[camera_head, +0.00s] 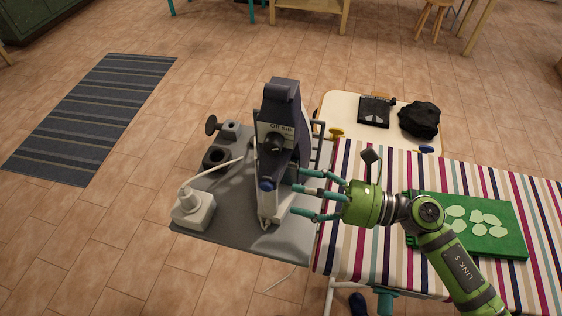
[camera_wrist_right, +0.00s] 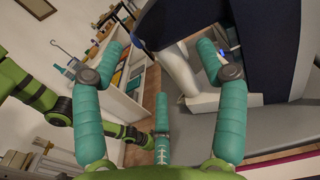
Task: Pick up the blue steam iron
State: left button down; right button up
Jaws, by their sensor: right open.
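The dark blue steam iron (camera_head: 284,105) stands upright on the grey board end, with its "Off Silk" dial panel and blue knob showing. My right gripper (camera_head: 296,193) comes in from the right with its teal fingers spread, close to the lower part of the iron. In the right wrist view the iron (camera_wrist_right: 272,45) fills the upper right, and a pale part of it shows between the spread fingers of the gripper (camera_wrist_right: 163,70). I cannot tell whether any finger touches it.
A white plug block (camera_head: 193,208) with a cord lies left of the iron. The striped cover (camera_head: 345,240) and a green mat (camera_head: 512,243) with pale pieces lie to the right. A cream table (camera_head: 340,108) holds a black bundle (camera_head: 419,119).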

aim_at(276, 201)
pick_arm(q)
jog(key=s+f+b, duration=0.4)
jog(key=f, duration=0.1)
pick_arm(e)
jog(key=f, duration=0.4)
jog(key=shift+s+f, duration=0.35)
jog(key=shift+f, duration=0.05)
jog(key=shift+w+a+f, duration=0.1)
jog(key=shift+w+f, duration=0.05)
jog(key=shift+w, duration=0.1)
jog(key=shift+w+a+r+p, duration=0.1)
jog(key=shift+a+r+p, duration=0.1)
jog(key=shift+a+p, duration=0.4)
jog(key=shift+w+a+r+p, duration=0.1)
jog(key=shift+a+r+p, duration=0.05)
jog(key=shift+a+p, duration=0.45)
jog(key=p+x, duration=0.2)
jog(key=x, duration=0.1)
jog(key=shift+a+f, duration=0.2)
jog(key=shift+a, duration=0.1)
jog(key=shift+w+a+f, duration=0.15)
jog(key=shift+a+f, duration=0.05)
jog(key=shift+a, duration=0.25)
pick_arm(q)
jog(key=r, duration=0.1)
jog(key=w+r, duration=0.2)
jog(key=r, duration=0.1)
jog(key=shift+w, duration=0.25)
